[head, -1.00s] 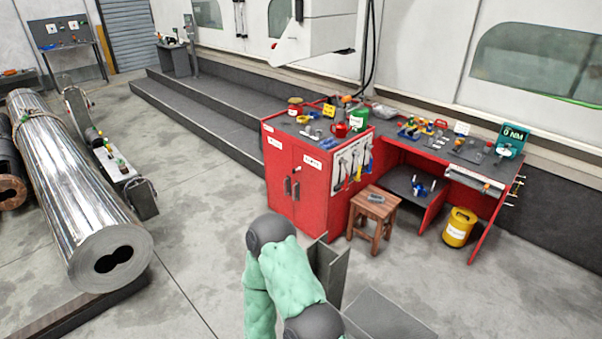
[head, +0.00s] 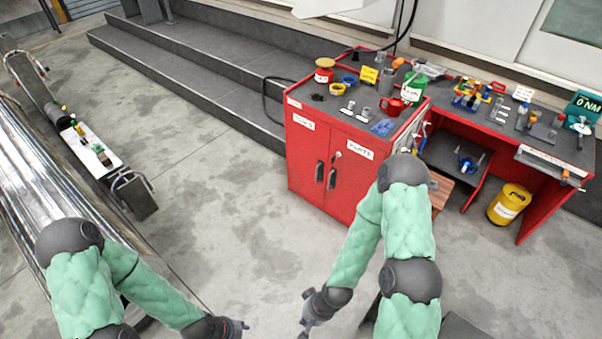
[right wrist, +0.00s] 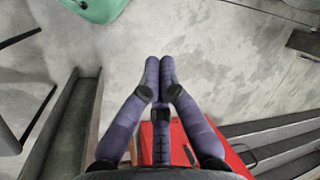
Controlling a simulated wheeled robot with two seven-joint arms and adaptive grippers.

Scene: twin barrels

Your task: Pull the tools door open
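The tools door (head: 304,155) is the left door of a red cabinet, with a white label that seems to read TOOLS. It looks shut, with a dark upright handle (head: 319,171) near its right edge. The parts door (head: 348,185) beside it has its own handle (head: 334,172). My right gripper (head: 304,326) is low in front of the cabinet, apart from it. In the right wrist view my right gripper (right wrist: 160,65) has its fingertips together with nothing between them; red cabinet shows behind its base. My left gripper (head: 244,326) is left of it, too small to judge.
The cabinet top holds cans, a red jug (head: 391,106) and small parts. A workbench with a yellow canister (head: 509,204) stands to the right. A wooden stool (head: 440,190) is partly hidden by my right arm. Grey steps (head: 190,70) run behind. Floor before the doors is clear.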

